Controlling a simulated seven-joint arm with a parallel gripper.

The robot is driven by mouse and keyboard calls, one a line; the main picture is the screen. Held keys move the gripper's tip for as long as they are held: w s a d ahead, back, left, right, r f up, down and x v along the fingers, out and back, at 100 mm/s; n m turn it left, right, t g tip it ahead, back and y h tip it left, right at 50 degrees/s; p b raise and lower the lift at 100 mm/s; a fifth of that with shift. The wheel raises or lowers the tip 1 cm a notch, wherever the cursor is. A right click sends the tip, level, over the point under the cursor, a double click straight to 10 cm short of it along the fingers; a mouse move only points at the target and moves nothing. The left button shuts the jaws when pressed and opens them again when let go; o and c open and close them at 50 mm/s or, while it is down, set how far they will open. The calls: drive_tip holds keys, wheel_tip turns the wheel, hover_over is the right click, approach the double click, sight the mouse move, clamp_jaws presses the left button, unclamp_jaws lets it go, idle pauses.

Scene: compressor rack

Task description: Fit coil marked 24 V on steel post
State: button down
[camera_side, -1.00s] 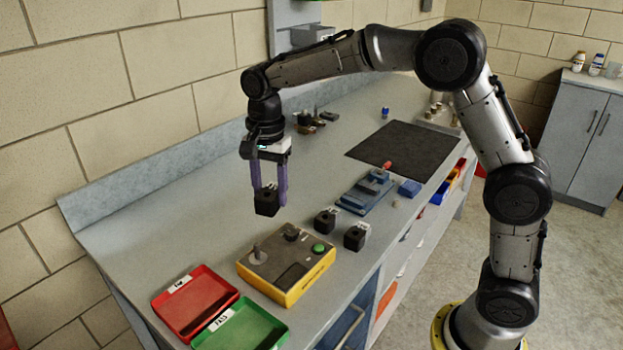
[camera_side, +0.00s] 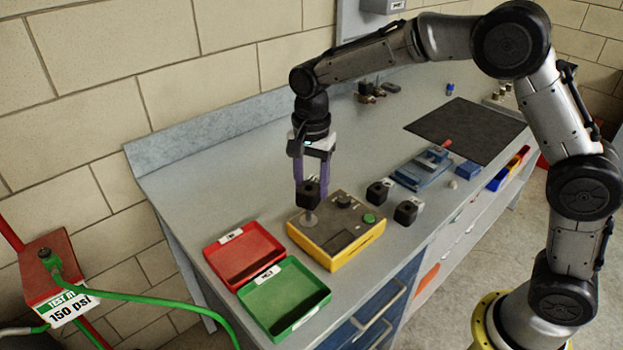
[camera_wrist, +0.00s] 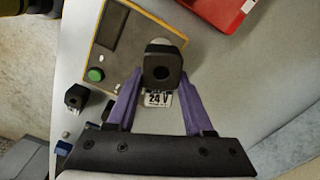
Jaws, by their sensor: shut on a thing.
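My gripper (camera_side: 311,185) has purple fingers and is shut on a black coil (camera_side: 308,194). In the wrist view the coil (camera_wrist: 162,66) shows a round hole and a white label reading 24 V between the fingers. The steel post (camera_side: 310,217) stands on a grey disc at the left end of the yellow-edged tester box (camera_side: 337,253). The coil hangs upright just above the post in the side view. I cannot tell whether the coil touches the post. In the wrist view the coil hides most of the post.
Two more black coils (camera_side: 377,193) (camera_side: 407,212) stand right of the box. A red tray (camera_side: 272,270) and a green tray (camera_side: 322,300) lie to the left and in front. A blue vise (camera_side: 421,172) and a dark mat (camera_side: 464,130) are farther right.

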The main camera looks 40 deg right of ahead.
drive_tip(key=shift+f, duration=0.7)
idle(0.7)
drive_tip(key=shift+f, duration=1.25)
drive_tip(key=shift+f, duration=0.4)
unclamp_jaws()
drive_tip(key=shift+r, duration=0.1)
drive_tip(key=shift+r, duration=3.4)
